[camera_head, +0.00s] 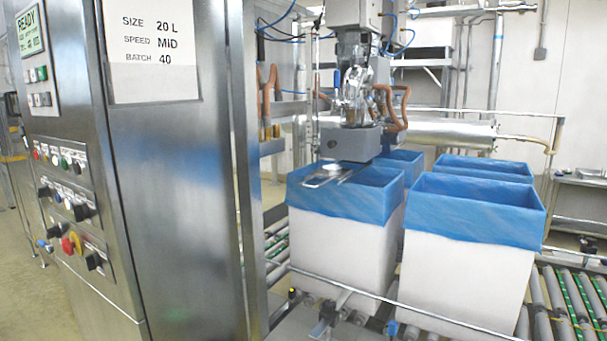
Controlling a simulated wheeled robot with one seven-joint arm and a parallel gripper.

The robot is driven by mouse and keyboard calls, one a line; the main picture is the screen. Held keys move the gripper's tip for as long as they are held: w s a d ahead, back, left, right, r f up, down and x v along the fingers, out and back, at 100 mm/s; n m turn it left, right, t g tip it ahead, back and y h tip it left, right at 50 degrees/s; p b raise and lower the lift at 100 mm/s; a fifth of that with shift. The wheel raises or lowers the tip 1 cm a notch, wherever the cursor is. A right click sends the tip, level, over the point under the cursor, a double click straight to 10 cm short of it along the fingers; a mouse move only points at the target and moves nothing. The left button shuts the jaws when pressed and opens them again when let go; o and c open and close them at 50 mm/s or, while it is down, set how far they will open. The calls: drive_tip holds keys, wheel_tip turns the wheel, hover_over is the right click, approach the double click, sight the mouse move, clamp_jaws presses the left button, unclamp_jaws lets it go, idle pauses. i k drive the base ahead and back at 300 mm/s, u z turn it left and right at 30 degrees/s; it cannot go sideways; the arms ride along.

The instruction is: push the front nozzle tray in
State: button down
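The front nozzle tray (322,180) is a thin metal piece beneath the grey block of the filling head (350,142). It sticks out toward the left front, over the near left box's opening, and a small white item or spot shows on it. How far it is slid in under the head I cannot tell exactly. The near left box (342,248) is white with a blue liner (345,203) folded over its rim, and stands upright under the head. My gripper is not in view.
A steel control cabinet (185,200) with buttons and a sign fills the left. Another lined box (465,275) stands to the right, with more lined boxes behind. A metal guide rail (400,302) runs in front. Rollers (565,300) lie at right. Orange hoses (398,110) hang beside the head.

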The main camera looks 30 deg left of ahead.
sight(344, 172)
drive_tip(key=u, duration=0.45)
drive_tip(key=i, duration=1.25)
drive_tip(key=u, duration=0.25)
